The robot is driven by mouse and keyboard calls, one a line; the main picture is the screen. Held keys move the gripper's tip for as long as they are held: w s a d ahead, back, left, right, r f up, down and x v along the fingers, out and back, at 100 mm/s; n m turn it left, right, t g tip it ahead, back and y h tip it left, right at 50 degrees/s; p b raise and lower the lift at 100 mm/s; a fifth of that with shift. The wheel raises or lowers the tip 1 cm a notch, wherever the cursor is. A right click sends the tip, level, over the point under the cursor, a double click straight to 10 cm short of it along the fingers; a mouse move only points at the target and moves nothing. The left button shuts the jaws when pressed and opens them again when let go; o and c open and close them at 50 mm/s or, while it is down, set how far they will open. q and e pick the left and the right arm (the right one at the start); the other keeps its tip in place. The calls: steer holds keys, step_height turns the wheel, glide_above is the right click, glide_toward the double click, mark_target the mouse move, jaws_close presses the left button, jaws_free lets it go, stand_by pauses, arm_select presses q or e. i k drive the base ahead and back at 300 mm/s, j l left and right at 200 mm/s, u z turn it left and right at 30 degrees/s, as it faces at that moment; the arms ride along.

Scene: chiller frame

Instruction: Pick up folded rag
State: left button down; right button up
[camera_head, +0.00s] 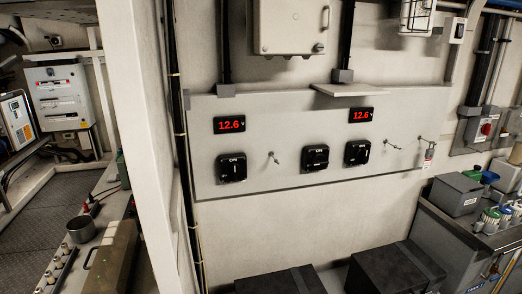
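I cannot make out a folded rag anywhere in the head view. Neither of my grippers can be made out in the view. A grey wall panel (290,178) fills the middle, with two red displays reading 12.6 (230,125) and several black rotary switches (232,167). A small shelf (380,91) juts out at the panel's top edge and looks bare.
A cluttered counter (462,235) at right holds a grey box (455,194) and several jars (490,218). Two dark boxes (395,268) stand below the panel. A white pillar (135,140) separates a left bench with a metal pot (81,229). Grated floor (50,205) lies at left.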

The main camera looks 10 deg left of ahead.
mark_target(113, 177)
steer(key=k+j, duration=0.1)
steer(key=j, duration=0.3)
steer(key=k+j, duration=0.15)
steer(key=j, duration=0.2)
steer(key=k+j, duration=0.1)
steer(key=j, duration=0.3)
steer(key=k+j, duration=0.15)
steer(key=j, duration=0.25)
steer(key=k+j, duration=0.1)
steer(key=j, duration=0.3)
steer(key=k+j, duration=0.1)
steer(key=j, duration=0.25)
steer(key=k+j, duration=0.15)
steer(key=j, duration=0.25)
steer(key=k+j, duration=0.1)
steer(key=j, duration=0.85)
steer(key=k+j+z, duration=0.1)
steer(key=j, duration=0.4)
steer(key=i+j, duration=0.1)
steer(key=j, duration=0.45)
steer(key=i+j, duration=0.1)
steer(key=j, duration=0.4)
steer(key=i+j, duration=0.2)
steer(key=j, duration=0.15)
steer(key=i+j, duration=0.15)
steer(key=j, duration=0.15)
steer(key=i+j, duration=0.2)
steer(key=j, duration=0.15)
steer(key=z, duration=1.15)
steer(key=j, duration=0.1)
